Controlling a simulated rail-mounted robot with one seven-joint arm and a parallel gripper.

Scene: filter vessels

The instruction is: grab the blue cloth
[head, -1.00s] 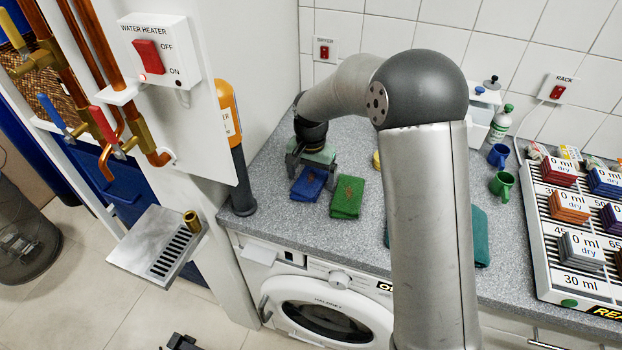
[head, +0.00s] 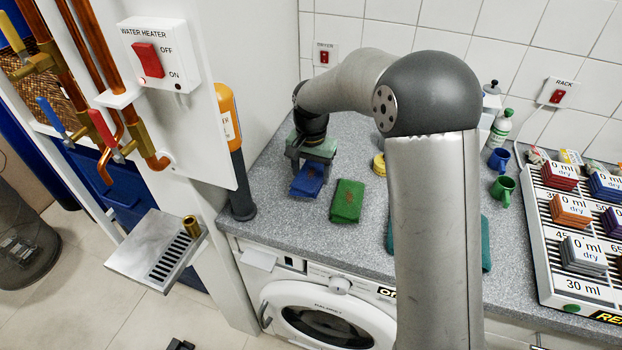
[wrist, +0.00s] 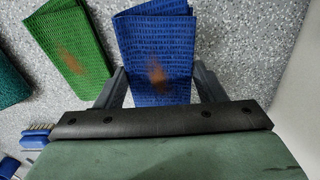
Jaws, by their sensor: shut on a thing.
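In the wrist view the cloth (wrist: 158,50) shows a brown stain and lies between the two fingers. My gripper (head: 309,172) is over it, pointing down, and is shut on its sides; the fingers also show in the wrist view (wrist: 160,85). The cloth's near end sticks out from under the gripper in the head view. I cannot tell whether the cloth touches the counter.
A folded green cloth (head: 347,201) with a brown stain lies just right of the blue one. An orange-topped dispenser (head: 232,140) stands to the left. Counter in front is bare.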

